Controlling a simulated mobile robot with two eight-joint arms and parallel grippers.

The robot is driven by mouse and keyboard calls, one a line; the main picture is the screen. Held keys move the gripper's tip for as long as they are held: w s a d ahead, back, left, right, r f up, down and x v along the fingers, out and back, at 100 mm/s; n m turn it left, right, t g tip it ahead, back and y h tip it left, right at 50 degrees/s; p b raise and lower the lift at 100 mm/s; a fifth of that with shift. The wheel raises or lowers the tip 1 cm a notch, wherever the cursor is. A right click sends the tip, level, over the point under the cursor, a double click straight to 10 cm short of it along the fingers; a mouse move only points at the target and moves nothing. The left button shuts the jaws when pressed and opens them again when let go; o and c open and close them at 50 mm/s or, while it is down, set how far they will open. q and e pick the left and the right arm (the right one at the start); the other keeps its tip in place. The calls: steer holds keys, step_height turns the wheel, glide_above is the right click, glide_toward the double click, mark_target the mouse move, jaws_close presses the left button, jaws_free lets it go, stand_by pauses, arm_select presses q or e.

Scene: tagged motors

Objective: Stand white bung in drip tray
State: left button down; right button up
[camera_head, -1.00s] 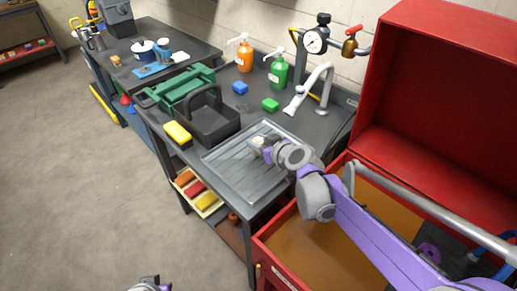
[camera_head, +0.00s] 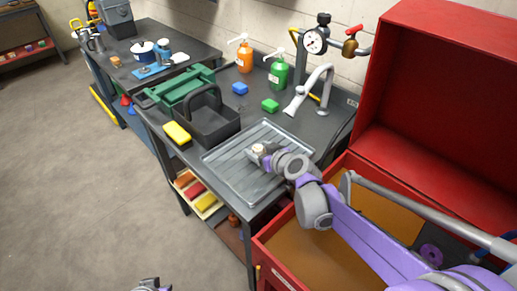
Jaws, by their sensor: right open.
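The drip tray (camera_head: 225,165) is a grey ribbed tray at the front right of the dark workbench. The small white bung (camera_head: 258,148) shows at the fingertips of my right gripper (camera_head: 260,152), over the middle of the tray. The gripper is open, with its fingers around or beside the bung. The bung looks upright, but its lower part is hidden, so I cannot tell whether it touches the tray. My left gripper (camera_head: 150,286) shows only in part at the bottom edge, away from the bench.
A black caddy (camera_head: 212,125) and a yellow sponge (camera_head: 177,133) are left of the tray. The open red chest (camera_head: 430,90) is at the right, under my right arm.

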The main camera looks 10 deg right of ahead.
steer(key=shift+r, duration=0.2)
steer(key=p+v, duration=0.1)
steer(key=v, duration=1)
steer(key=shift+s+d+p, duration=0.1)
steer(key=shift+p, duration=0.25)
steer(key=shift+s+d+r, duration=0.1)
steer(key=shift+s+r, duration=0.05)
steer(key=shift+s, duration=0.25)
